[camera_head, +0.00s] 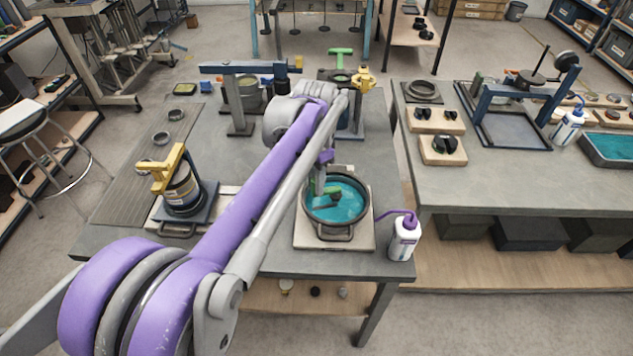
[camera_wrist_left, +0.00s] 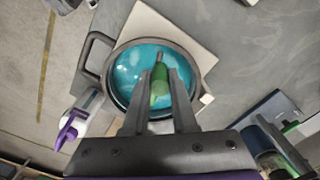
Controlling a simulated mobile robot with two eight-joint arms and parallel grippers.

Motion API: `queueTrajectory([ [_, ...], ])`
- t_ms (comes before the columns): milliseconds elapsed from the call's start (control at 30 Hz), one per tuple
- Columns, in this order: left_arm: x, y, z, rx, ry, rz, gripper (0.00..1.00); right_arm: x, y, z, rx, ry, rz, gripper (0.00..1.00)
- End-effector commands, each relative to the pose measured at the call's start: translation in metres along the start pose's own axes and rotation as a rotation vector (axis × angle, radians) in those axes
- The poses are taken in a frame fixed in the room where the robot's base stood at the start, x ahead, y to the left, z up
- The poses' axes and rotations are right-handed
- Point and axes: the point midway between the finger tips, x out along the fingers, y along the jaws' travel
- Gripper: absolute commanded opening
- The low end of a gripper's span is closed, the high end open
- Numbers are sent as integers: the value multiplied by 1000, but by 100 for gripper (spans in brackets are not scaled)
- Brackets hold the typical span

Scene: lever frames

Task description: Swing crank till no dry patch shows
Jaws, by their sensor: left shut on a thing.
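A dark round pan (camera_head: 338,228) with a teal surface inside sits on a pale square board at the front edge of the middle table. It fills the centre of the left wrist view (camera_wrist_left: 112,92). A green crank handle (camera_wrist_left: 160,86) stands over the teal surface, and its green part also shows in the head view (camera_head: 331,190). My left gripper (camera_wrist_left: 160,78) is shut on the green handle, with one finger on each side. A few paler patches show on the teal; I cannot tell whether they are dry spots or glare. My right gripper is out of view.
A white squeeze bottle with a purple top (camera_head: 404,238) stands right of the pan near the table edge. A yellow-clamped jar (camera_head: 182,188) stands at the left. My left arm hides the middle of the table. The right table (camera_head: 440,185) has clear room near its front.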

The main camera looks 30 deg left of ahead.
Motion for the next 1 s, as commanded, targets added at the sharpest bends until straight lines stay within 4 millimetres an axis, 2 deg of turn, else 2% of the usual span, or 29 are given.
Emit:
queueTrajectory([
  [500,0,-1,-1,21,1,-1,0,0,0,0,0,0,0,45],
  [533,0,-1,-1,21,1,-1,27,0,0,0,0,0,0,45],
  [700,0,-1,-1,21,0,0,55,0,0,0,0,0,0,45],
  [1000,-2,-1,-1,21,0,0,55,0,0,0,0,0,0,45],
])
